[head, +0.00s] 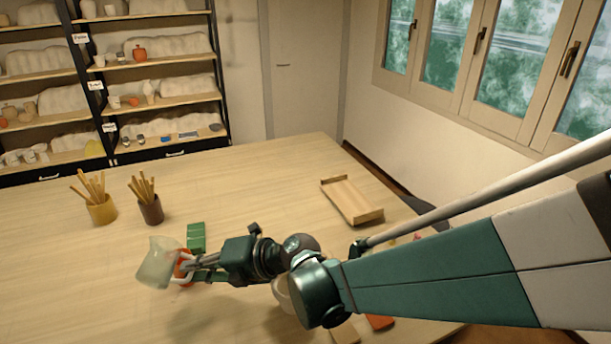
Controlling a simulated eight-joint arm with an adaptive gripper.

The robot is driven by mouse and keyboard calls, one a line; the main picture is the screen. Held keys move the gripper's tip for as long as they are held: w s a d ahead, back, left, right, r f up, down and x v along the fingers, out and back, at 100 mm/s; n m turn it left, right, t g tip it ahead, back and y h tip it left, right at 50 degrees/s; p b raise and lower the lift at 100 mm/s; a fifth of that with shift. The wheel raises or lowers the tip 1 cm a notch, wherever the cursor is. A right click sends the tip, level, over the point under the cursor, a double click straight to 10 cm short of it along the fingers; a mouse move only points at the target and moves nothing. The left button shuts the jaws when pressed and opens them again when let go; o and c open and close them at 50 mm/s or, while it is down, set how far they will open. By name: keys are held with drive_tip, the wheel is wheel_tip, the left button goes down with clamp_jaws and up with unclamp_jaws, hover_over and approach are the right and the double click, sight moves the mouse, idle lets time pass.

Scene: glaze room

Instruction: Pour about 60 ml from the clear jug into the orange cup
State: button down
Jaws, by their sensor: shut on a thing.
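The clear jug (156,264) is at the left of my gripper in the head view, tilted a little, with its handle side toward me. My gripper (187,270) is shut on the jug at its handle. An orange thing, likely the orange cup (183,256), shows just behind the fingers and next to the jug. Most of it is hidden, so I cannot tell its opening or what it holds. I cannot make out the liquid level in the jug or any stream.
A green block (196,236) stands just behind the gripper. Two pots of wooden sticks (102,209) (151,209) stand farther back. A wooden tray (349,203) lies at right. A pale bowl (281,294), a wooden piece (346,333) and an orange block (380,322) are partly hidden by my arm.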

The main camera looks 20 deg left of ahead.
drive_tip(key=shift+s+r+m, duration=0.1)
drive_tip(key=shift+s+m, duration=0.05)
drive_tip(key=shift+m, duration=0.15)
idle(0.7)
drive_tip(key=shift+s+d+f+n+t, duration=0.15)
drive_tip(key=shift+s+f+n+t, duration=0.25)
drive_tip(key=shift+s+n, duration=0.15)
drive_tip(key=shift+w+n+t+y+b, duration=0.3)
drive_tip(key=shift+n, duration=0.15)
drive_tip(key=shift+f, duration=0.1)
drive_tip(key=shift+w+f+n+t+b, duration=0.15)
drive_tip(key=shift+f+n+t+b, duration=0.2)
drive_tip(key=shift+n+t+b, duration=0.25)
drive_tip(key=shift+w+r+n+y, duration=0.15)
drive_tip(key=shift+r+n+y, duration=0.15)
drive_tip(key=shift+r+n, duration=0.1)
drive_tip(key=shift+r, duration=0.1)
idle(0.8)
